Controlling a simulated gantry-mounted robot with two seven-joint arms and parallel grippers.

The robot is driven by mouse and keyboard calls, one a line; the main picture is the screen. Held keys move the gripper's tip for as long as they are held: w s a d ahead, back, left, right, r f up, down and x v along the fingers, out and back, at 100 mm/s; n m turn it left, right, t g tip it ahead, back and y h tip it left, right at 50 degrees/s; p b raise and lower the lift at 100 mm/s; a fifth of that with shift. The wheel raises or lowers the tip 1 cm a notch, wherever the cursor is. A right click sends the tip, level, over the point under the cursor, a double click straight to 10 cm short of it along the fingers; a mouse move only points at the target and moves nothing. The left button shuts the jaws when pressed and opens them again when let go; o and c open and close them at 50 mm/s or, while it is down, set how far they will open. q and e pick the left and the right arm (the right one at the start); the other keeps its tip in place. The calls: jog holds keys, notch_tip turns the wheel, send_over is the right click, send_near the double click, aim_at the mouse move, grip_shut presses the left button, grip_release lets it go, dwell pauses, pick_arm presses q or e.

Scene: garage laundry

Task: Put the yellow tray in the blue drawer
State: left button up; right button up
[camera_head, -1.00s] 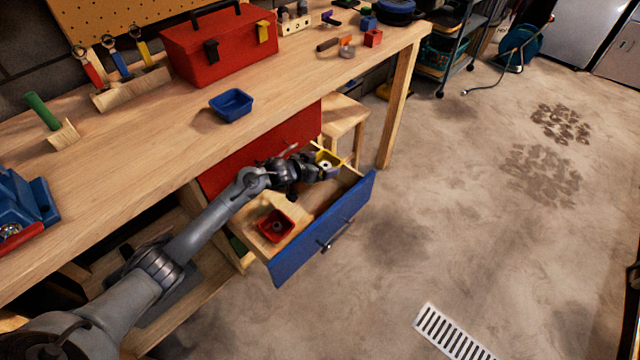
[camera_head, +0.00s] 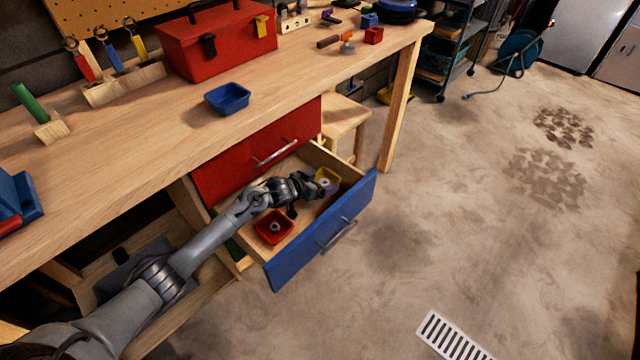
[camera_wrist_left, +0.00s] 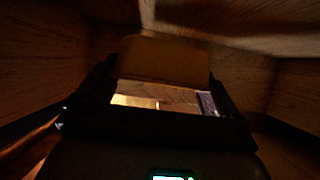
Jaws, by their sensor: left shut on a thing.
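The blue drawer (camera_head: 312,243) is pulled out under the workbench, with its wooden inside showing. The yellow tray (camera_head: 328,175) is low inside the drawer, toward its far right end. My left gripper (camera_head: 314,187) reaches down into the drawer and is shut on the yellow tray. Whether the tray touches the drawer floor I cannot tell. The left wrist view is very dark; the gripper's dark fingers (camera_wrist_left: 162,100) show there with brown wooden surfaces around them. My right gripper is in neither view.
A red tray (camera_head: 273,227) holding a small part sits in the drawer's near left part. The shut red drawer (camera_head: 235,160) is above. A blue tray (camera_head: 228,98) and a red toolbox (camera_head: 218,45) stand on the workbench. The floor in front is clear.

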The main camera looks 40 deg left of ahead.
pick_arm(q)
jog(key=shift+f, duration=0.5)
jog(key=o, duration=0.7)
jog(key=shift+r, duration=0.1)
jog(key=shift+r, duration=0.25)
jog(key=shift+r+p+v, duration=0.2)
jog(key=shift+p+v, duration=2.9)
jog(key=shift+v, duration=3)
